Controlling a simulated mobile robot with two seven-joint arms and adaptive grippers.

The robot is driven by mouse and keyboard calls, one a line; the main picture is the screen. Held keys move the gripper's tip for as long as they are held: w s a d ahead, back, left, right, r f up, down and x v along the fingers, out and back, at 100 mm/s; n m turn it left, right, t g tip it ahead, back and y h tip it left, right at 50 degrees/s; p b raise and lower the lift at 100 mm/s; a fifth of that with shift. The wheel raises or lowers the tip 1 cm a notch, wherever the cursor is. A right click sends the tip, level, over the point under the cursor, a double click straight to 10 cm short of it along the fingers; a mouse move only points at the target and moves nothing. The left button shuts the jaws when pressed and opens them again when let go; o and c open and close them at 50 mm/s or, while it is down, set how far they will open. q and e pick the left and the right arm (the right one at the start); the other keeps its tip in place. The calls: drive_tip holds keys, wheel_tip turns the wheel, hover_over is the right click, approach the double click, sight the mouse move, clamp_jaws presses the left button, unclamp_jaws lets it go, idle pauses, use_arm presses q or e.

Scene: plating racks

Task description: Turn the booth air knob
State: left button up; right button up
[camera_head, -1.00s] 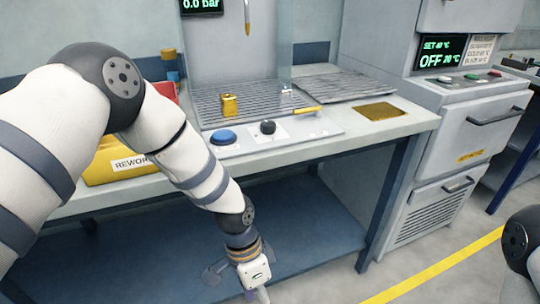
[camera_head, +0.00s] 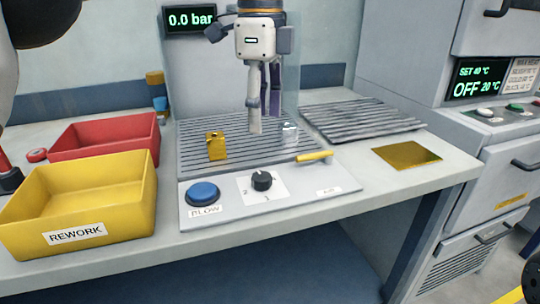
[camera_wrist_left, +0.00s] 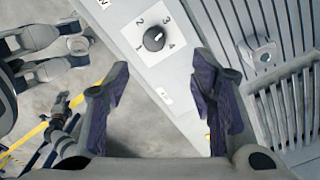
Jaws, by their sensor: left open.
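The booth air knob (camera_head: 262,181) is a small black knob on a white numbered plate, on the front panel of the bench. In the left wrist view the knob (camera_wrist_left: 154,39) sits among the figures 1 to 4, with a pale mark on its top. I cannot tell exactly which figure the mark meets. My left gripper (camera_head: 263,122) hangs above the slatted grate, fingers down, behind and above the knob. Its two fingers stand apart and empty in the left wrist view (camera_wrist_left: 161,78), with the knob beyond them, untouched.
A blue BLOW button (camera_head: 203,192) is left of the knob. A brass part (camera_head: 216,147) and a small clear-grey piece (camera_head: 290,132) are on the grate. A yellow-handled tool (camera_head: 314,157) lies at its front edge. A clear screen stands near the gripper. The display (camera_head: 191,18) reads 0.0 bar.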

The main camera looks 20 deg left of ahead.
sight(261, 175)
use_arm(q)
drive_tip(key=f, duration=0.7)
drive_tip(key=s+f, duration=0.1)
drive_tip(key=f, duration=0.3)
drive_tip(key=shift+f, duration=0.25)
drive_tip(key=c, duration=1.2)
